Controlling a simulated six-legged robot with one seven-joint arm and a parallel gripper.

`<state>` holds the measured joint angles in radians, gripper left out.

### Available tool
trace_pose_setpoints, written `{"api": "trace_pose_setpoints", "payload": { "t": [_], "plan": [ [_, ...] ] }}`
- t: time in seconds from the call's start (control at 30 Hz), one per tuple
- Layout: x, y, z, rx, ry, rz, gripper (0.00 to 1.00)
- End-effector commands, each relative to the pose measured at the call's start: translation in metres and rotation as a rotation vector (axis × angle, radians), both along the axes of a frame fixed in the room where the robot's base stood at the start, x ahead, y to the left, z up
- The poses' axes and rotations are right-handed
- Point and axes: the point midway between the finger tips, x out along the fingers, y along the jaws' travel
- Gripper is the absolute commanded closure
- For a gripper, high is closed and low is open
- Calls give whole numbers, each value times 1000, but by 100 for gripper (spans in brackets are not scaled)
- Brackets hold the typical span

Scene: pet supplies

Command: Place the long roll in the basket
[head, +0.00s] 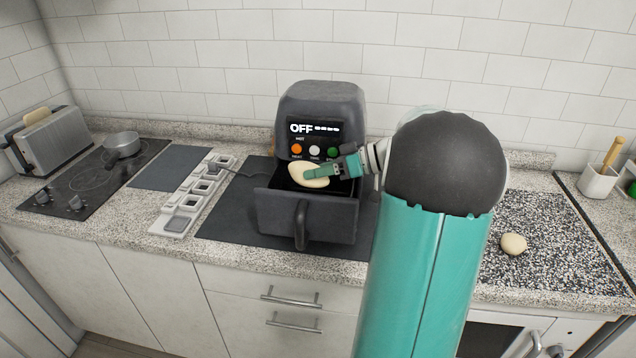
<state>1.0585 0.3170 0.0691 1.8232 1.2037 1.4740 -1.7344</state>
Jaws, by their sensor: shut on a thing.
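The long roll (301,178) is pale and oval. My gripper (318,172) is shut on it, reaching in from the right with its green fingers over the roll. The basket (277,214) is the dark pulled-out drawer of the black air fryer (319,102), with its handle facing me. The roll is at the basket's open top, over its left and middle part. I cannot tell whether it touches the basket floor. My arm hides the area to the right of the basket.
A rounder roll (513,244) lies on the speckled board at right. A power strip (192,200) lies left of the fryer. A hob with a small pot (122,144) and a toaster (45,139) stand farther left. A utensil holder (597,184) is at far right.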

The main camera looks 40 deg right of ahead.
Motion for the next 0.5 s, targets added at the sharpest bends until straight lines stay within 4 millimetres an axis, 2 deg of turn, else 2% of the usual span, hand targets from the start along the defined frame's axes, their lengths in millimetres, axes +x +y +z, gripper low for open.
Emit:
{"api": "trace_pose_setpoints", "payload": {
  "t": [0.17,0.33,0.5],
  "plan": [
    [9,-3,-12,2,0,2,75],
    [9,-3,-36,3,2,1,75],
    [9,-2,-41,-1,0,2,75]
  ]
}}
